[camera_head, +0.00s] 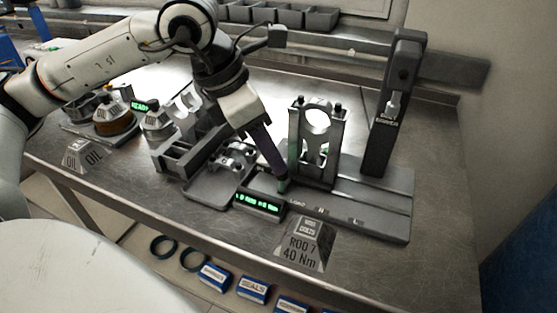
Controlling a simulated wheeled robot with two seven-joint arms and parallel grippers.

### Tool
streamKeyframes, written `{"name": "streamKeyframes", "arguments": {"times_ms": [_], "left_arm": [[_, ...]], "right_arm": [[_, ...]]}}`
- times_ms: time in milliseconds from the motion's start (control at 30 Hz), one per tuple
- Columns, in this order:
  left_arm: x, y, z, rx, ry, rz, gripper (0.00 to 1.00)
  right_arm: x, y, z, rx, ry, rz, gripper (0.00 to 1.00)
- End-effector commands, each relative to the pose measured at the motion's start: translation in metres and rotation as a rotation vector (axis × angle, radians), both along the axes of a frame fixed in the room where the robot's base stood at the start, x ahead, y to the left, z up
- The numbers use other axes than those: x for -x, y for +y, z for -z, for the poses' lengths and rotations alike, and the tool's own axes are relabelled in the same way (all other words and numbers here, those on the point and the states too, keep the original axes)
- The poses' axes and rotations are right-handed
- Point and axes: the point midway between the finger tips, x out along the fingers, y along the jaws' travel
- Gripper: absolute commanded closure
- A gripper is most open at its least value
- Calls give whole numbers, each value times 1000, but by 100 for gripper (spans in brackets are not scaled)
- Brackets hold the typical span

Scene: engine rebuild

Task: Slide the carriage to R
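The carriage (297,151) is a grey upright frame on a flat grey base (385,214), holding a connecting rod (316,122) with a round opening at the top. It stands on the left to middle part of the base. Small marks run along the base's front edge; "LOAD" shows at the left, the others are too small to read. My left gripper (283,184) points down just left of the carriage, its tip close to the carriage's lower left side. I cannot tell whether it touches, or how far apart its fingers are. My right gripper is out of view.
A dark post (388,120) stands at the base's right part, right of the carriage. A green-lit display (259,203) sits in front of my gripper. A grey tray (207,193) with metal parts lies left.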

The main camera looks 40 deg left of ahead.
Motion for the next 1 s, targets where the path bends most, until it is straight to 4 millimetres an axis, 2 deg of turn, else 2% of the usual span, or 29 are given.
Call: {"name": "streamKeyframes", "arguments": {"times_ms": [100,233,600,667,833,1000], "left_arm": [[-6,-4,18,1,3,1,62],[-11,-7,30,2,1,1,62],[-13,-9,37,2,0,1,62],[-13,-9,37,2,0,1,71],[-13,-9,37,3,-1,1,100],[-13,-9,36,3,-1,1,100]], "right_arm": [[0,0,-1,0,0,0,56],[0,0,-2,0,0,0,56],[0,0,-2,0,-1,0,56],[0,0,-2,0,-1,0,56],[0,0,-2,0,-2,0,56],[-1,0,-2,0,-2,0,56]]}}
